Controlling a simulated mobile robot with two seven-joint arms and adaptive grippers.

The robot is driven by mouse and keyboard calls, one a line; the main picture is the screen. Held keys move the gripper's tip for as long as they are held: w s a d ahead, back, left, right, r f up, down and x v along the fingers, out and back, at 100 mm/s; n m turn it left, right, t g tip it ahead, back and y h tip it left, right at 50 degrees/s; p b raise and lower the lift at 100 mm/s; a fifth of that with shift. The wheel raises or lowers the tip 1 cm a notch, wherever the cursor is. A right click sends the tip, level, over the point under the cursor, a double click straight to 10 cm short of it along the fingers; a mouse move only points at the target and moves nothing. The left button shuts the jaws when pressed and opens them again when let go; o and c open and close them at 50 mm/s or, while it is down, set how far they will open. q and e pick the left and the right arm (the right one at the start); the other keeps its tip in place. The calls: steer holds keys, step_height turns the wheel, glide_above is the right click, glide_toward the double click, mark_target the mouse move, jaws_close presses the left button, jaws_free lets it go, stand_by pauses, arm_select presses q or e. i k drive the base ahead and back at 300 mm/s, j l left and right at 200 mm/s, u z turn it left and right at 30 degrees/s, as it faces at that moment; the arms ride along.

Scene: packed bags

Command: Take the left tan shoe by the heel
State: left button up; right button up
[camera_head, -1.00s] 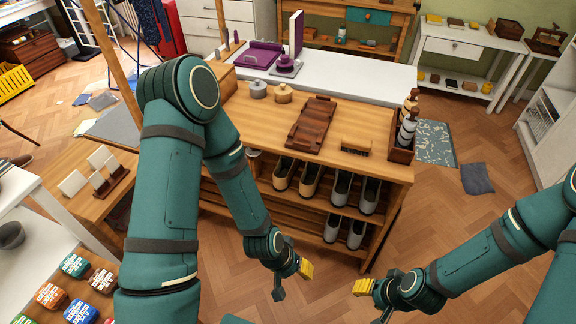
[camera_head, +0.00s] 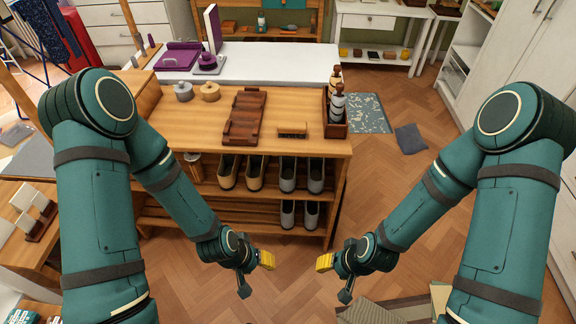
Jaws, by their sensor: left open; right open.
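Two tan shoes stand on the upper shelf of the wooden bench: the left tan shoe (camera_head: 229,171) and the right tan shoe (camera_head: 255,172), side by side, toes outward. My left gripper (camera_head: 256,273) is open and empty, in front of the bench and lower in the picture than the shoes, apart from them. My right gripper (camera_head: 334,276) is open and empty, further right, also clear of the bench. The heels of the tan shoes are at the back of the shelf, and I cannot see them clearly.
Grey shoes (camera_head: 288,174) stand right of the tan pair, with another grey pair (camera_head: 299,214) on the shelf below. Floor (camera_head: 200,275) before the bench is clear.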

mark_target(229, 166)
steer(key=i+l, duration=0.2)
steer(key=i, duration=0.25)
steer(key=i+l+u, duration=0.15)
steer(key=i, duration=0.3)
